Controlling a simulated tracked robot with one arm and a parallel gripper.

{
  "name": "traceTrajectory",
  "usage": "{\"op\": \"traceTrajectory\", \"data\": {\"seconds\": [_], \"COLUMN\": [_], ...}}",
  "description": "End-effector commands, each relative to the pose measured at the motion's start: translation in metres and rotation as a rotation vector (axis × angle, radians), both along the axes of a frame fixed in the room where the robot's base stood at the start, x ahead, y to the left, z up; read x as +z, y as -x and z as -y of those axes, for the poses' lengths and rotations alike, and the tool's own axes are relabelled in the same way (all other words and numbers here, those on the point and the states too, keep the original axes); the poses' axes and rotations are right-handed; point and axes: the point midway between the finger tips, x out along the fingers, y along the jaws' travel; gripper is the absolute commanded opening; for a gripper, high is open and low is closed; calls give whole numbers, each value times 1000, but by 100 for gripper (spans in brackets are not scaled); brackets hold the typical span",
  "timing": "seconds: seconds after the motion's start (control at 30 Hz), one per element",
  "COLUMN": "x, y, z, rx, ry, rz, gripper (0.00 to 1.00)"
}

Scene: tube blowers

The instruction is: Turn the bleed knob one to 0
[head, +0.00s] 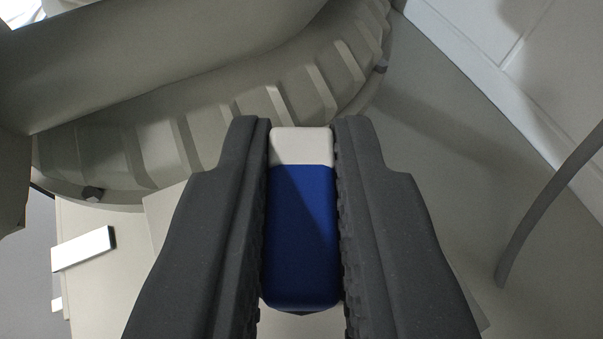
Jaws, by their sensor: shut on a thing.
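The knob (301,235) between my fingers is a long, rounded bar, blue along most of its length with a pale band at the far end. It lies nearly straight up and down in the head view. My gripper (302,150) is shut on it, with one dark ridged finger along each long side. The fingers hide the knob's sides and much of the panel around its base. No number or scale mark shows, so I cannot tell the knob's setting or which bleed knob it is.
A large ribbed, curved beige housing (240,105) stands just beyond the fingertips. A small white block (83,249) lies at the lower left. A dark curved cable or tube (545,205) runs at the right. A pale panelled wall (490,60) fills the upper right.

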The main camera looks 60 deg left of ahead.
Motion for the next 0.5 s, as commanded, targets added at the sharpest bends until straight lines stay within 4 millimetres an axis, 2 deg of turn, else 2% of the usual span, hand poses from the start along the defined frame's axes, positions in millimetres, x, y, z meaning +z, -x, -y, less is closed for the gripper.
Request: {"op": "traceTrajectory", "data": {"seconds": [0.5], "x": [3], "y": [-1], "z": [1], "rx": [39], "ry": [-3], "rz": [4], "gripper": [0]}}
